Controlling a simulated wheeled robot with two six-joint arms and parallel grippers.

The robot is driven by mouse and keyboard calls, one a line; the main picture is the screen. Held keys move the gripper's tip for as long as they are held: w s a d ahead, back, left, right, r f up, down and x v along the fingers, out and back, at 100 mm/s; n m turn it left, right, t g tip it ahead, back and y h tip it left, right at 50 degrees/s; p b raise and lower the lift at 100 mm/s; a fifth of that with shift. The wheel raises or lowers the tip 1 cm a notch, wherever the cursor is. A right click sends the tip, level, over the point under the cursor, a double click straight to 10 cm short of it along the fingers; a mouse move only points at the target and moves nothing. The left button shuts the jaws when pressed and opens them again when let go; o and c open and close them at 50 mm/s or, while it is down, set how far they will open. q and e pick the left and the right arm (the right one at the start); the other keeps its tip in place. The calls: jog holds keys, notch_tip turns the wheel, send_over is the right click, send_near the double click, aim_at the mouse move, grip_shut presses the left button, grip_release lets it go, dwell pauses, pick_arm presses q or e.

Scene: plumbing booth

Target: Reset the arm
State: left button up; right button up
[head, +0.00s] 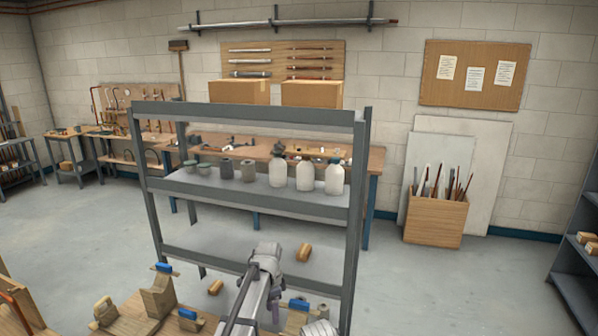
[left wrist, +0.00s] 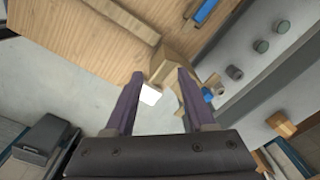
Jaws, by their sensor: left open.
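My left arm (head: 262,272) reaches up from the bottom middle of the head view, in front of the shelf rack. My left gripper (left wrist: 158,74) shows in the left wrist view with its two purple fingers spread apart. I see nothing held between them. A wooden block (left wrist: 178,62) and a small white object (left wrist: 151,95) show beyond the fingertips, and I cannot tell how far away they are. My right gripper is not in view.
A grey shelf rack (head: 245,115) holds several bottles and small pots. A wooden stand (head: 158,296) with a blue piece stands at the lower left. The floor (head: 420,290) at right is clear.

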pick_arm(q)
jog(key=s+a+n, duration=0.4)
jog(key=s+n, duration=0.3)
jog(key=s, duration=0.4)
jog(key=s+a+n, duration=0.5)
jog(key=s+n, duration=0.2)
jog(key=s, duration=0.5)
jog(key=s+d+f+m+b, duration=0.2)
jog(key=d, duration=0.3)
jog(key=s+d+f+m+y+b, duration=0.1)
jog(key=s+d+f+m+b, duration=0.1)
jog(key=d, duration=0.4)
jog(key=shift+s+f, duration=0.15)
jog(key=shift+s, duration=0.2)
jog(key=shift+c, duration=0.4)
